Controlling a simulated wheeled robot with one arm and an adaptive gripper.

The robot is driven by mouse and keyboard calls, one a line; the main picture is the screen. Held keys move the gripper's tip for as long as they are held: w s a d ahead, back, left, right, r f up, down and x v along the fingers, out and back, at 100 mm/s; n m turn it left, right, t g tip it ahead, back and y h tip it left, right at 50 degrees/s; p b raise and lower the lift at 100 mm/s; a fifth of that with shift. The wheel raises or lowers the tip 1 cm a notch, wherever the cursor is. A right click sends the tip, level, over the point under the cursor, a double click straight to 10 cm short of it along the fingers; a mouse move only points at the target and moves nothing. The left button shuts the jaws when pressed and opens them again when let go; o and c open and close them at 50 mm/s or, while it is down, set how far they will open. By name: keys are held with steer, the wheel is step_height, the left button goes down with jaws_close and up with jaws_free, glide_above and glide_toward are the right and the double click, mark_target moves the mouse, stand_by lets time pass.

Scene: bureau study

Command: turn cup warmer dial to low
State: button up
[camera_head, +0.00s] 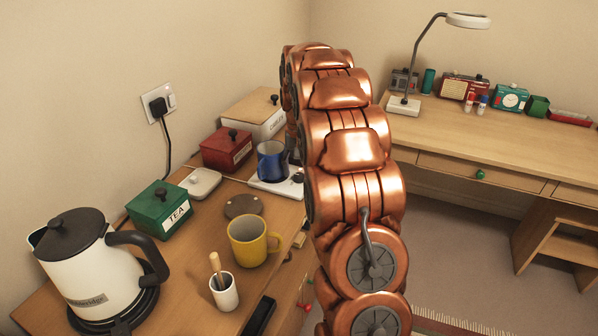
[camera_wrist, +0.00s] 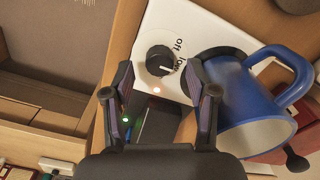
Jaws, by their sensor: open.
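The white cup warmer (camera_wrist: 198,24) fills the upper middle of the wrist view; in the head view it (camera_head: 268,186) sits at the desk's right edge, partly behind my arm. Its black round dial (camera_wrist: 160,59) has a pale mark at its lower right, near printed labels; "off" is readable. I cannot tell the exact setting. A small light (camera_wrist: 156,90) glows beside the dial. A blue mug (camera_wrist: 245,105) stands on the warmer's dark plate. My gripper (camera_wrist: 163,80) is open, its fingers apart and empty, with the dial showing beyond the gap. Contact is not visible.
The blue mug is close to one finger. On the desk stand a red box (camera_head: 226,150), a green tea box (camera_head: 158,209), a yellow mug (camera_head: 250,243), a white cup (camera_head: 225,293) and a kettle (camera_head: 85,262). Floor (camera_head: 455,245) lies right of the desk.

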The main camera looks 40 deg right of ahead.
mark_target(298, 175)
step_height(298, 175, up, 10)
steer(key=shift+r, duration=0.25)
stand_by(0.9)
